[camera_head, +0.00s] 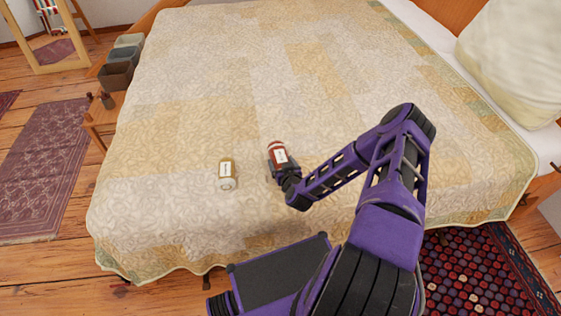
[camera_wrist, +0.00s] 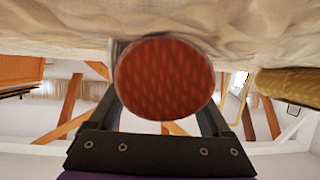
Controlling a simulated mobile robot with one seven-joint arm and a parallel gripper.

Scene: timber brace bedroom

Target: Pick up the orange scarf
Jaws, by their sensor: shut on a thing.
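The orange scarf (camera_head: 278,152) looks like a rolled red-orange cylinder with a white label, at the middle front of the bed in the head view. In the wrist view its round, patterned red-orange end (camera_wrist: 164,79) fills the space between the two dark fingers. My gripper (camera_head: 281,165) is shut on the scarf, one finger on each side. The scarf is at or very close to the bedspread; I cannot tell whether it is clear of it. My gripper hides its lower part in the head view.
A yellow-tan roll with a white label (camera_head: 227,173) lies on the bedspread (camera_head: 200,110), left of my gripper and apart from it. A pale pillow (camera_head: 515,60) is at the upper right. Stacked bins (camera_head: 115,76) stand left of the bed. The middle of the bed is clear.

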